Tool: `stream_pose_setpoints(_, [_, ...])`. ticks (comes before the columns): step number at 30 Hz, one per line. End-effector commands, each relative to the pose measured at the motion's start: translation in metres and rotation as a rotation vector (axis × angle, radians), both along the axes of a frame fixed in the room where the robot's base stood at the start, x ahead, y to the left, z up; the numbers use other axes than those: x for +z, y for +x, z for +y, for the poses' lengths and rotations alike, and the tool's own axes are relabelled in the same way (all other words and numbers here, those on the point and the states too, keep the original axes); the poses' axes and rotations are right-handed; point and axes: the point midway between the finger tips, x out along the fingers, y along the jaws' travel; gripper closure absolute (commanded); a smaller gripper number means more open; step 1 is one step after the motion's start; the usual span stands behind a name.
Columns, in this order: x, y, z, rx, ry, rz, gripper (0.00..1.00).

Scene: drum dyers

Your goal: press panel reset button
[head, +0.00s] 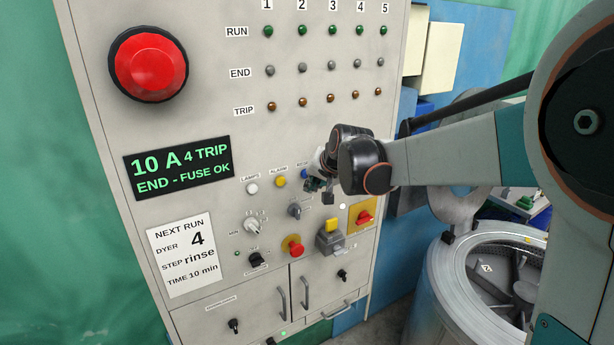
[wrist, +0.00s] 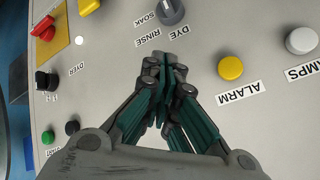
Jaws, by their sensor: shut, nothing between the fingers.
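The grey control panel (head: 205,110) fills the middle of the head view. A small blue button (head: 305,173) sits right of the yellow alarm button (head: 281,182), partly covered by my gripper; its label is cut off and hard to read. My gripper (head: 319,184) is close in front of the panel beside the blue button. In the wrist view my gripper (wrist: 166,62) has its fingers together and empty, pointing at the panel between the selector knob (wrist: 170,12) and the yellow alarm button (wrist: 230,68). The blue button does not show there. I cannot tell whether the fingertips touch anything.
A white lamps button (wrist: 301,41) is near the alarm button. A large red button (head: 150,65) and a display (head: 178,167) reading "4 TRIP" and "FUSE OK" are at left. A red-on-yellow switch (head: 364,216) is lower right. An open drum (head: 480,268) stands right of the panel.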

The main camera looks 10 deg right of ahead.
Motion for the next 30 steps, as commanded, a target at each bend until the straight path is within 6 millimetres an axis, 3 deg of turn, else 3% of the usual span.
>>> stream_pose_setpoints(30, [0.0,0.0095,0.0033,0.0,0.0,0.0,1.0])
